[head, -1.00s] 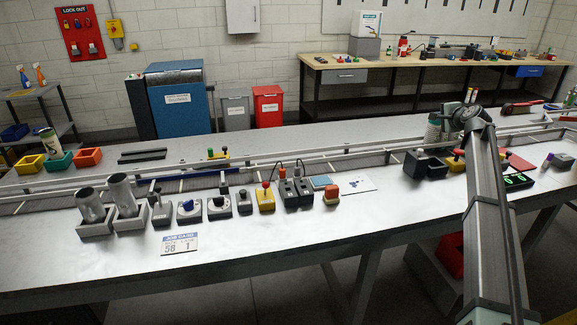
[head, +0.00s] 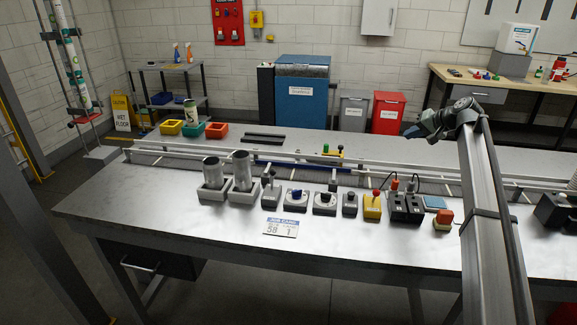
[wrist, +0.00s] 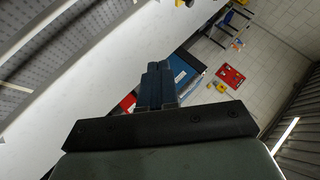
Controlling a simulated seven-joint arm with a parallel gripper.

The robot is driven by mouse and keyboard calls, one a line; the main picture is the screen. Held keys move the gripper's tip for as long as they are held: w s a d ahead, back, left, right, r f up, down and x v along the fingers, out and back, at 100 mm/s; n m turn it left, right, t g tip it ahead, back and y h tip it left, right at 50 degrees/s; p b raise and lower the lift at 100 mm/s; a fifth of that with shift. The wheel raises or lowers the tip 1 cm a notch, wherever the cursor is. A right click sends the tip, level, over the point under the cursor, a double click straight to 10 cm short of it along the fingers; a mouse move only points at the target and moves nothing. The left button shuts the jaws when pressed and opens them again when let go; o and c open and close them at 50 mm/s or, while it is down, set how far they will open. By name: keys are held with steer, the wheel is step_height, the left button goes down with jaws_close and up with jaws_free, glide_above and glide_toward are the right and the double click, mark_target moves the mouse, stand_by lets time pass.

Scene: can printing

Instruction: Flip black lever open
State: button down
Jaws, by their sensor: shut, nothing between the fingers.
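A black lever (head: 272,179) stands up from a small grey box on the bench, just right of two metal cans in holders. Another dark-stemmed lever pair stands on black switch boxes (head: 405,205) further right. My gripper (head: 412,132) is high above the bench's right half, pointing left, well apart from the levers. In the wrist view its blue fingers (wrist: 157,72) are together and empty. No lever can be made out in the wrist view.
Metal cans (head: 242,170) stand left of the lever. A conveyor rail (head: 190,147) runs behind. The front bench surface is mostly clear around a job card (head: 281,228).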

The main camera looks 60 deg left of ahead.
steer(key=s+a+n+g+h, duration=0.2)
steer(key=s+a+n, duration=0.2)
steer(key=s, duration=0.5)
steer(key=s+a+f+n+g+h, duration=0.1)
steer(key=s+a+n+g, duration=0.1)
steer(key=s+a+n, duration=0.2)
steer(key=s+a+f+n+g+h, duration=0.1)
steer(key=s+a+n, duration=0.3)
steer(key=s+a, duration=0.5)
steer(key=s+g+h, duration=0.1)
steer(key=s, duration=0.5)
steer(key=shift+s+a+f+h, duration=0.2)
steer(key=shift+s+h, duration=0.1)
steer(key=shift+s, duration=0.1)
glide_toward(272, 180)
steer(key=shift+a+f, duration=1.9)
steer(key=shift+f, duration=0.05)
steer(key=shift+s+d+n, duration=0.1)
steer(key=shift+n, duration=0.2)
steer(key=shift+s+d+r+t, duration=0.1)
steer(key=shift+s+r+t, duration=0.05)
steer(key=shift+t, duration=0.15)
